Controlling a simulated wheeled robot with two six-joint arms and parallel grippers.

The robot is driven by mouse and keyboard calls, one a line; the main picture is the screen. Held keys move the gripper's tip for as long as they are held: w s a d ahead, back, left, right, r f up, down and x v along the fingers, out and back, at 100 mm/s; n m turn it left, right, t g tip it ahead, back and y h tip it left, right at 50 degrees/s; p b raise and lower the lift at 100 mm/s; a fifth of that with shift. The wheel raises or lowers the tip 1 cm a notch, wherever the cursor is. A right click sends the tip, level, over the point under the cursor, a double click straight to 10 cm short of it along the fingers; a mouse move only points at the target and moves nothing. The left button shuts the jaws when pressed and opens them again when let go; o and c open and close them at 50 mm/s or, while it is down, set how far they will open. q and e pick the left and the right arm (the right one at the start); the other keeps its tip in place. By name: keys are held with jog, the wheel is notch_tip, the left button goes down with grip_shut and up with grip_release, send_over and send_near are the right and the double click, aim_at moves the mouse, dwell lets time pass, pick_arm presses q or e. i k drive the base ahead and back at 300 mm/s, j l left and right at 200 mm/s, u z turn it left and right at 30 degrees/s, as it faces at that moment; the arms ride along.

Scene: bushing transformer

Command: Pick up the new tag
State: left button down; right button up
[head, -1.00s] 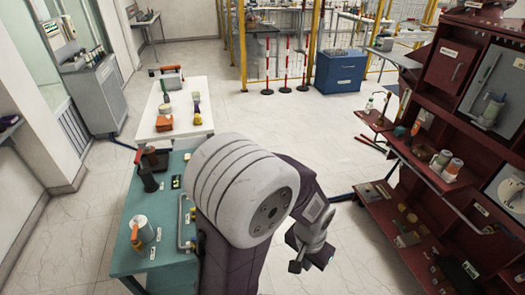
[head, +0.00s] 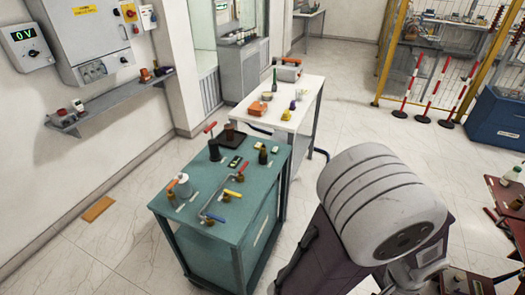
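I cannot pick out the new tag for sure. Small flat pieces, among them a dark one with a pale face (head: 235,162), lie on the teal workbench (head: 213,246) in the middle of the head view. They are too small to read. One arm of mine, apparently the left, rises at the lower right. Its gripper (head: 426,277) is low at the picture's bottom edge, partly hidden by my arm and well right of the bench. Its fingers cannot be made out. My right gripper is not in view.
A wall shelf (head: 110,97) is at left, a blue cabinet (head: 497,118) at right. Floor left of the bench is clear, except an orange-brown plate (head: 98,209).

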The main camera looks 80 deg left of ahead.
aim_at(275, 149)
jog(key=i+j+u, duration=0.4)
jog(key=i+u, duration=0.4)
jog(key=i+j+u, duration=0.1)
jog(key=i+u, duration=1.15)
jog(key=i+l+u, duration=0.2)
jog(key=i+u, duration=0.2)
jog(key=i+l+u, duration=0.4)
jog(key=i+u, duration=0.15)
jog(key=u, duration=0.35)
jog(key=i+l+u, duration=0.1)
jog(key=u, duration=0.4)
jog(key=i+l+u, duration=0.1)
jog(key=u, duration=0.4)
jog(key=l+u, duration=0.2)
jog(key=u, duration=0.3)
jog(key=i+l+u, duration=0.1)
jog(key=u, duration=0.4)
jog(key=l+u, duration=0.25)
jog(key=i+l+u, duration=0.1)
jog(key=u, duration=0.15)
